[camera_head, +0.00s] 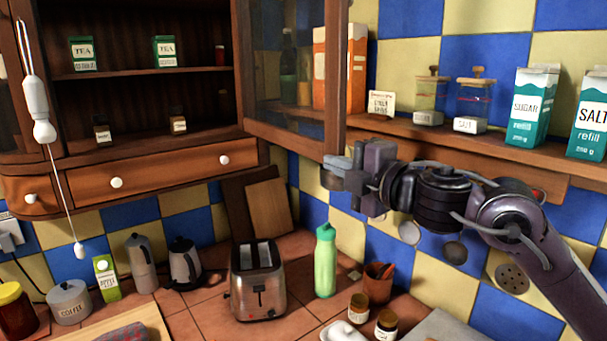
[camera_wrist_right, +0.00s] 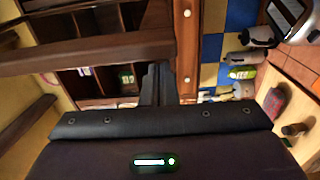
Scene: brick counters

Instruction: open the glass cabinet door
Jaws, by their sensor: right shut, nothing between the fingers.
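The glass cabinet door (camera_head: 290,143) stands swung out from the wooden cabinet (camera_head: 150,72), and the shelves inside show openly. Bottles and an orange carton show through its glass. My right gripper (camera_head: 335,174) is shut and empty by the door's lower outer corner; whether it touches the frame I cannot tell. In the right wrist view, the shut fingers (camera_wrist_right: 157,84) are in front of a wooden frame bar (camera_wrist_right: 95,52), with cabinet shelves behind. My left gripper is not in view.
An open shelf (camera_head: 470,140) with jars and cartons runs behind my right arm. Below stand a toaster (camera_head: 257,282), a green bottle (camera_head: 325,260) and a pot of utensils (camera_head: 378,284) on the tiled counter. A white pull cord (camera_head: 38,110) hangs at the left.

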